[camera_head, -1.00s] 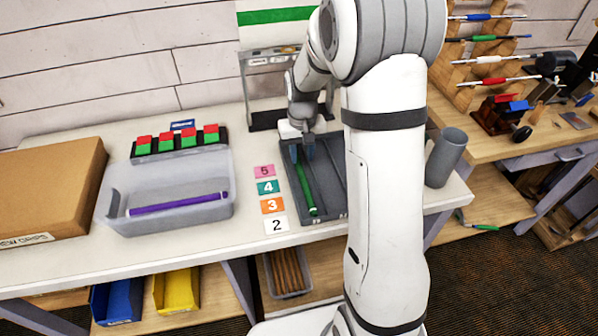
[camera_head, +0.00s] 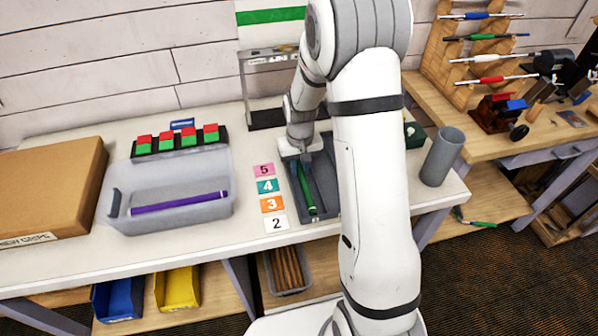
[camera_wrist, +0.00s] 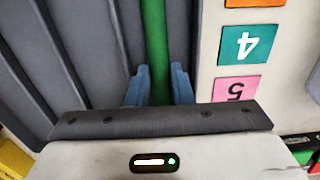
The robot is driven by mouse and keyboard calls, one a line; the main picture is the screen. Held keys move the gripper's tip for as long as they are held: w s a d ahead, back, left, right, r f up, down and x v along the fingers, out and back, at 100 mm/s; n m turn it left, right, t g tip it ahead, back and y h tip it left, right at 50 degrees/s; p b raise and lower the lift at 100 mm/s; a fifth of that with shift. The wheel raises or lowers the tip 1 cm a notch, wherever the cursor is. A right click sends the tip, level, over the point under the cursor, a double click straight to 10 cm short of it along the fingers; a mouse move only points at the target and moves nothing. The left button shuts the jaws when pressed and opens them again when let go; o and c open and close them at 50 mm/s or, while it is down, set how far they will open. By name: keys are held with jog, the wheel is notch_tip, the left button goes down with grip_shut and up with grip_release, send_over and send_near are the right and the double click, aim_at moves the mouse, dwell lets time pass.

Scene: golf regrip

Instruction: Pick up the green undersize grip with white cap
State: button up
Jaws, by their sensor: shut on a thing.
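The green grip (camera_head: 307,187) lies lengthwise in the left channel of the dark grey tray (camera_head: 325,180) on the white table. A small white tip shows at its near end. In the wrist view the green grip (camera_wrist: 156,45) runs between the two blue fingers of my gripper (camera_wrist: 159,84). My gripper (camera_head: 302,165) is shut on the grip near its far end, down at the tray. The grip's far end is hidden under the gripper body. I cannot tell whether the grip is clear of the tray floor.
Number cards (camera_head: 268,186) lie left of the tray. A translucent bin (camera_head: 168,222) holding a purple grip (camera_head: 180,203) stands further left. A grey cylinder (camera_head: 442,157) stands at the table's right. A clear-fronted stand (camera_head: 266,85) is behind the tray.

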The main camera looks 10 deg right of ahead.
grip_shut()
jog(key=shift+w+r, duration=0.1)
jog(key=shift+r, duration=0.4)
notch_tip(320, 180, up, 9)
jog(key=b, duration=0.1)
notch_tip(320, 180, up, 5)
jog(key=p, duration=0.4)
send_over(300, 170)
jog(key=shift+b, duration=0.3)
